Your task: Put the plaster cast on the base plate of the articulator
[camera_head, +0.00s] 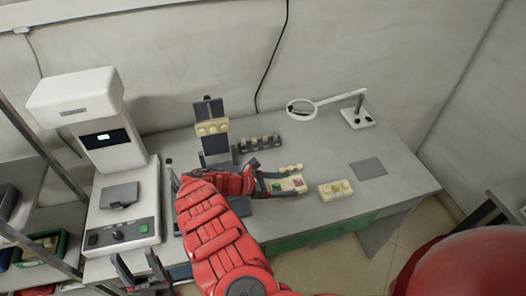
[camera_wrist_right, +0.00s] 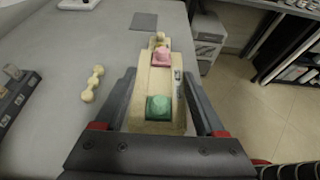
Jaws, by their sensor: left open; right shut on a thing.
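My right gripper (camera_head: 268,184) is shut on a cream block, likely the plaster cast (camera_head: 296,181), with a green and a pink piece on top. In the right wrist view the block (camera_wrist_right: 159,80) lies lengthwise between the two dark fingers (camera_wrist_right: 158,112). Whether it touches the table is unclear. The dark upright stand, apparently the articulator (camera_head: 212,145), is behind and left of the right gripper, with a cream toothed piece (camera_head: 212,127) on it. My right arm partly hides its lower part and base plate. My left gripper (camera_head: 140,272) is open and empty at the lower left.
A white machine (camera_head: 100,120) stands on the left. A dark rack (camera_head: 260,143), a cream knobbed bar (camera_head: 290,168) and another cream block (camera_head: 337,190) lie around the right gripper. A magnifier lamp (camera_head: 357,118) and grey pad (camera_head: 368,168) are to the right. The right table area is mostly clear.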

